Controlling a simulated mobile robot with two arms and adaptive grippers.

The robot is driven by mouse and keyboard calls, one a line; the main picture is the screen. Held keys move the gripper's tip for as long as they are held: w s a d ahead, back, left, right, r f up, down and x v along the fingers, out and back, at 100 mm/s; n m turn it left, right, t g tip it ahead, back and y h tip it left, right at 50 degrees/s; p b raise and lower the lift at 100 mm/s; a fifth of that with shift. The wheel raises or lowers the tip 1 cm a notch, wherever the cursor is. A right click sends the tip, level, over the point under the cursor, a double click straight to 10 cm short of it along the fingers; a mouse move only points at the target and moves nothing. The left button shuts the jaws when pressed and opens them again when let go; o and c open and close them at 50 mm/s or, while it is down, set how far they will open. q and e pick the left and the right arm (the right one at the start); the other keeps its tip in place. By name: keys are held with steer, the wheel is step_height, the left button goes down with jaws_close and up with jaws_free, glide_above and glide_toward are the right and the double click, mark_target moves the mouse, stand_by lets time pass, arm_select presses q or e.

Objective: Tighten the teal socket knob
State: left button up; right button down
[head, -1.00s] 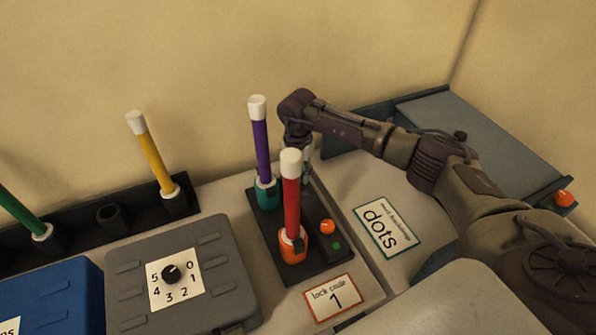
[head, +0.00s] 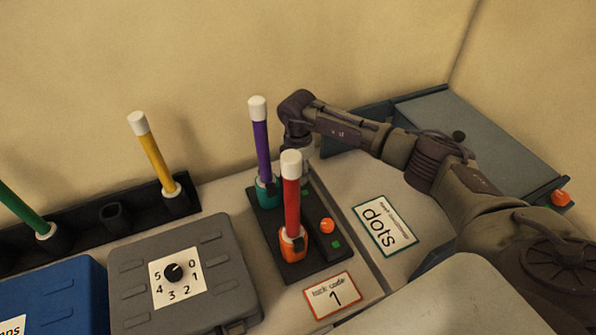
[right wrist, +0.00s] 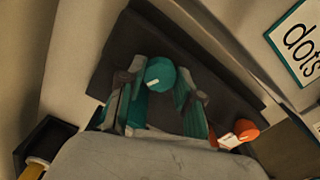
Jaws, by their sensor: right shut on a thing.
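The teal socket knob (right wrist: 160,74) is a round teal cap with a white mark, in the right wrist view. My right gripper (right wrist: 160,92) points down at it with one finger on each side, shut on it. In the head view the right gripper (head: 306,168) is partly behind the red stick, and the teal knob is hidden there. The teal socket (head: 266,191) holds an upright purple stick (head: 261,150) with a white top, on the dark base plate (head: 318,268). My left gripper is out of view.
An orange socket (head: 293,246) with a red stick (head: 291,200) and an orange knob (head: 327,226) share the plate. A grey case with a dial (head: 230,260), a blue case (head: 50,295) and a black rack (head: 85,233) stand left. A "dots" card (head: 387,226) lies right.

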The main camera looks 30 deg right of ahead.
steer(key=shift+w+r, duration=0.1)
steer(key=c, duration=0.8)
jaws_free()
steer(key=shift+o, duration=0.2)
step_height(320, 180, up, 12)
